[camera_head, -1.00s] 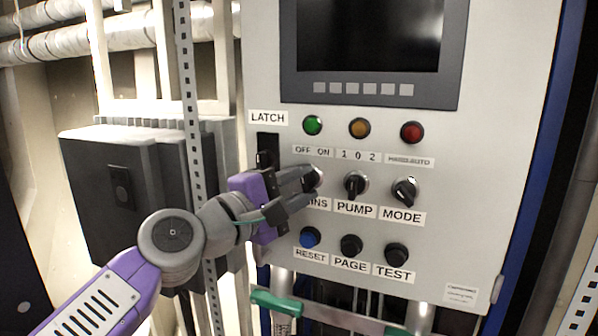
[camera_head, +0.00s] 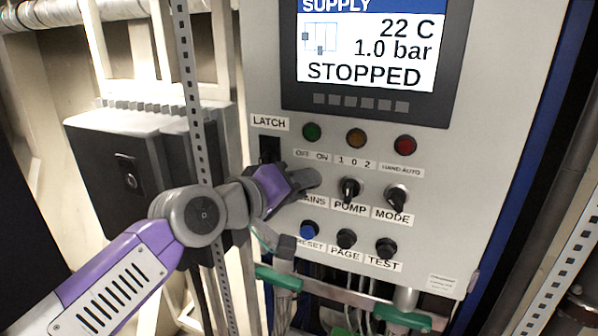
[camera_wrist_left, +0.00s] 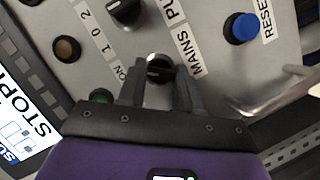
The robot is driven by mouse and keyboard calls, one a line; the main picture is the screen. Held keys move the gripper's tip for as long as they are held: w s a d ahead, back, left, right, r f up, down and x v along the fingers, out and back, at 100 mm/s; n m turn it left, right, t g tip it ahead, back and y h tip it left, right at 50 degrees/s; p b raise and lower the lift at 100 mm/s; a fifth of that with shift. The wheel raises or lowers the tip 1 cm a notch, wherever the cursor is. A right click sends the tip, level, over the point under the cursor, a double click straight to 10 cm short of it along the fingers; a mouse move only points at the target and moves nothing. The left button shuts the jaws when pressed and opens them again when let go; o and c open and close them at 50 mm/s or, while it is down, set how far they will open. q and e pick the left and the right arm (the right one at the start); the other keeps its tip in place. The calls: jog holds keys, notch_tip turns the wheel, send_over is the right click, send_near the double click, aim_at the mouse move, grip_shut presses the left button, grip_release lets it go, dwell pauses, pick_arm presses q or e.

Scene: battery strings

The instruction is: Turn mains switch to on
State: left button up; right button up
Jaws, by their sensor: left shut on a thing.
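The mains switch is a black rotary knob with a bright collar, seen in the left wrist view (camera_wrist_left: 158,70) between my fingertips. In the head view my left gripper (camera_head: 310,182) covers it, above the MAINS label (camera_head: 313,201). My left gripper, also in the left wrist view (camera_wrist_left: 158,82), is shut on the knob, one dark finger on each side. The screen (camera_head: 367,50) on the panel is lit and reads SUPPLY, 22 C, 1.0 bar, STOPPED. My right gripper is not in view.
The pump knob (camera_head: 349,190) and mode knob (camera_head: 397,197) sit right of the mains switch. Below are the blue reset button (camera_head: 310,229), page button (camera_head: 346,239) and test button (camera_head: 386,249). Green (camera_head: 312,132), amber (camera_head: 356,138) and red (camera_head: 404,145) lamps are above.

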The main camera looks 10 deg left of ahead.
pick_arm(q)
jog(key=shift+r+m+y+p, duration=0.1)
jog(key=shift+m+y+p, duration=0.2)
jog(key=shift+m+p, duration=0.35)
jog(key=o, duration=1)
jog(key=shift+o, duration=0.2)
jog(key=b+v, duration=0.2)
jog(key=v, duration=0.5)
jog(key=shift+s, duration=0.25)
